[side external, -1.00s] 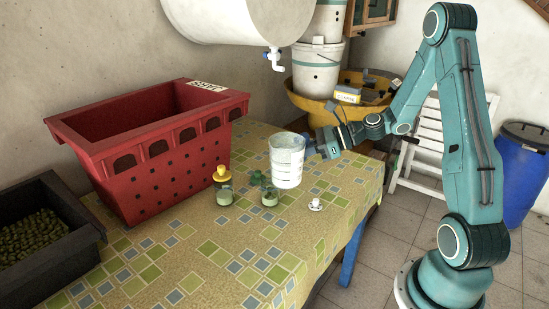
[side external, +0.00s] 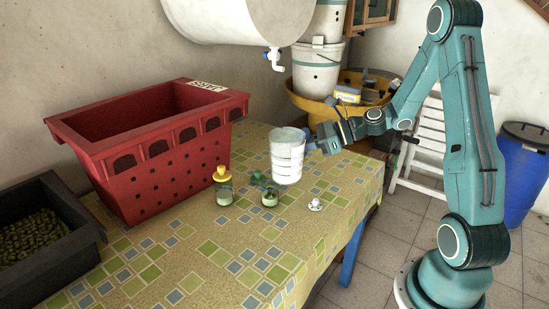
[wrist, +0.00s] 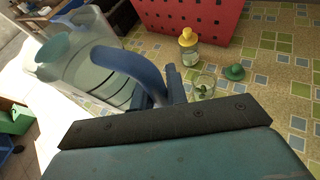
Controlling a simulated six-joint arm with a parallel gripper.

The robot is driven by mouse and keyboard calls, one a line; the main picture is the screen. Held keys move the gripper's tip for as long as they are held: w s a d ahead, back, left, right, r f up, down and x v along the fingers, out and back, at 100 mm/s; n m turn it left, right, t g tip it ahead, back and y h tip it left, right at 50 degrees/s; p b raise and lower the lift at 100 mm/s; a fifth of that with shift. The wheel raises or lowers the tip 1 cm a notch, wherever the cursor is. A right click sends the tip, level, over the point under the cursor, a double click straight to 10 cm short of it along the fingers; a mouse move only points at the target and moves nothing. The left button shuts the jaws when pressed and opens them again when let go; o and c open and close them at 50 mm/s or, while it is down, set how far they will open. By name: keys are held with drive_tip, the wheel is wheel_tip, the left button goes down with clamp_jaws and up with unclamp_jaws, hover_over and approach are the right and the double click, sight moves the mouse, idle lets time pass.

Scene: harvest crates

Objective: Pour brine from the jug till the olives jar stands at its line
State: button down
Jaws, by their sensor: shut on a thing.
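My gripper (side external: 318,144) is shut on the blue handle (wrist: 130,68) of the jug. The jug (side external: 287,158) is clear with dark level marks and looks close to upright. In the wrist view it (wrist: 88,62) holds pale liquid. The small open olives jar (side external: 270,196) stands on the table, left of and below the jug. In the wrist view the jar (wrist: 204,86) shows a few green olives inside; its line cannot be made out. A green lid (wrist: 234,72) lies beside it. A yellow-capped jar (side external: 222,186) stands to the left.
A red crate (side external: 165,170) stands behind the jars. A black crate of olives (side external: 75,222) is at the left. A small white thing (side external: 315,205) sits near the table's right edge. A white tank with a tap (side external: 274,58) hangs above. The table front is clear.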

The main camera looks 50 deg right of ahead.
wheel_tip(320, 180, up, 4)
drive_tip(key=w+d+m+t+h, duration=0.1)
drive_tip(key=w+d+m+h, duration=0.15)
drive_tip(key=d, duration=0.85)
drive_tip(key=w+d+m+t+h, duration=0.1)
drive_tip(key=w+d, duration=0.3)
drive_tip(key=d, duration=0.8)
drive_tip(key=shift+n, duration=0.25)
wheel_tip(320, 180, down, 23)
drive_tip(key=shift+w+a+r, duration=0.1)
drive_tip(key=shift+g, duration=0.3)
drive_tip(key=shift+w+a+r+n+g+h, duration=0.15)
drive_tip(key=shift+a+r+n+h, duration=0.1)
drive_tip(key=shift+r, duration=0.2)
drive_tip(key=shift+s+a+r+n+g+h, duration=0.15)
drive_tip(key=shift+r+n+h, duration=0.1)
drive_tip(key=shift+r, duration=0.15)
drive_tip(key=shift+w, duration=0.1)
